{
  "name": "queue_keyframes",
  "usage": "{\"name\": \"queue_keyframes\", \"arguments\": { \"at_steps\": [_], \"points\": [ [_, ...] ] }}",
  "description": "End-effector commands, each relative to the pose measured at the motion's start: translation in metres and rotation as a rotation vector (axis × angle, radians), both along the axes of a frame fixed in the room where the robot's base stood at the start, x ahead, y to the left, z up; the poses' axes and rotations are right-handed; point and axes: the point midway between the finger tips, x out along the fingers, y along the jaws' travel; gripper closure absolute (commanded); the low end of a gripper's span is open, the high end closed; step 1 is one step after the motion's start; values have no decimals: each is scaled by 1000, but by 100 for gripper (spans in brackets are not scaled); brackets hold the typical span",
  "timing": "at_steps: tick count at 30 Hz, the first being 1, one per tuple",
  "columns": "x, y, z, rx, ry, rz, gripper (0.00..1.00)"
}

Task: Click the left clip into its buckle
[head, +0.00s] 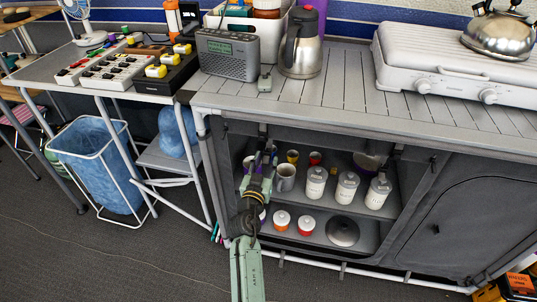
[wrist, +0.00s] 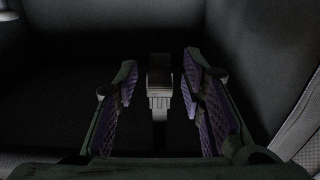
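My gripper (head: 262,160) is raised at the left part of the open cabinet front, just under the tabletop edge. In the wrist view its two purple-padded fingers (wrist: 162,100) stand apart with a gap between them. A pale grey clip-and-buckle piece (wrist: 159,80) shows in that gap, with a ridged lower part and a dark strap below it. I cannot tell where clip and buckle divide, or whether they are joined. No finger visibly touches it. In the head view a dark strap (head: 263,130) hangs above my gripper, and my gripper hides what is below it.
Behind my gripper, cabinet shelves hold a steel mug (head: 286,178), white canisters (head: 316,183) and jars (head: 306,226). Another dark strap (head: 397,151) hangs at the right of the opening. The tabletop above holds a radio (head: 227,55), a jug (head: 301,45) and a stove (head: 455,65).

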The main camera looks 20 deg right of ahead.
Motion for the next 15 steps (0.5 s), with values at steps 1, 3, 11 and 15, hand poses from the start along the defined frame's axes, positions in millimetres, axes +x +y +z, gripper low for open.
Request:
{"name": "queue_keyframes", "arguments": {
  "at_steps": [1, 3, 11, 15],
  "points": [
    [0, 1, 0, -1, 1, 0, 63],
    [-1, 1, 0, -1, 1, 0, 63],
    [-1, 1, 0, 0, 0, 0, 63],
    [-1, 1, 0, 0, 0, 0, 67]
  ]
}}
